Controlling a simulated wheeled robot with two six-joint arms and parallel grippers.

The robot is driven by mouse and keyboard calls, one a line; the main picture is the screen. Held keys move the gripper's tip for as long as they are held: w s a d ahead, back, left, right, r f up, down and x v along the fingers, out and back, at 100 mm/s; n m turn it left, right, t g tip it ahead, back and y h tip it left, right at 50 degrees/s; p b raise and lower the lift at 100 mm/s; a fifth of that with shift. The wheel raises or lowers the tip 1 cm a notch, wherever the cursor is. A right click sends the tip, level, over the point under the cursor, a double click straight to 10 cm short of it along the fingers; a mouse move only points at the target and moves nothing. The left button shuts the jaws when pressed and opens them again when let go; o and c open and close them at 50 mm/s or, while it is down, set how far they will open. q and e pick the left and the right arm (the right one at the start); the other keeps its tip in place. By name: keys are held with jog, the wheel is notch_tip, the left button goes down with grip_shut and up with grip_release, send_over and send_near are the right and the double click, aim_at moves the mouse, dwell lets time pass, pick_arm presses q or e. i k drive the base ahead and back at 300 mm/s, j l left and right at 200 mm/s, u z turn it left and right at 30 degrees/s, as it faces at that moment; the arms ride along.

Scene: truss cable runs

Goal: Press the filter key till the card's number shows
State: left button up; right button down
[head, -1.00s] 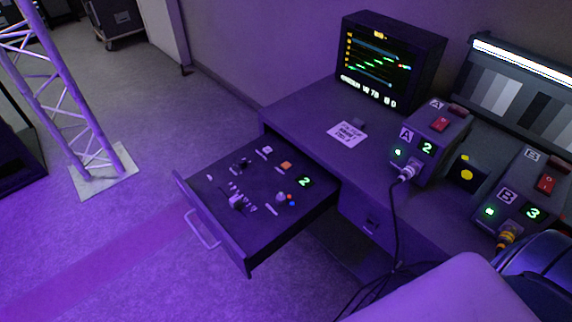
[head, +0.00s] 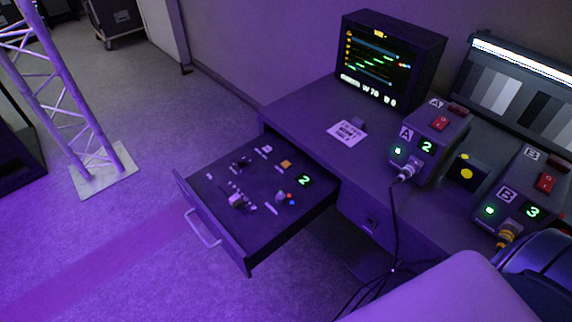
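An open drawer (head: 262,222) holds a dark control panel with small keys and knobs. An orange key (head: 286,164) sits near its back edge. A small display (head: 304,180) beside it shows a green 2. I cannot read which key is the filter key. A white card (head: 346,134) lies on the desk behind the drawer; its small print is too blurred to read, so I cannot tell its number. Neither of my grippers is in view. Part of my own body fills the bottom right.
The desk carries a monitor (head: 392,62), box A (head: 437,130) showing 2 and box B (head: 535,182) showing 3. A dark cable (head: 395,225) hangs from box A past the desk front. A truss tower (head: 62,95) stands left; the floor (head: 130,225) before the drawer is clear.

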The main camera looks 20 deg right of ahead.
aim_at(286, 163)
jog(key=i+j, duration=0.15)
jog(key=j, duration=0.2)
jog(key=i+j, duration=0.15)
jog(key=j, duration=0.2)
jog(key=i+j, duration=0.2)
jog(key=j, duration=0.15)
jog(key=i+j, duration=0.15)
jog(key=j, duration=0.2)
jog(key=z, duration=1.35)
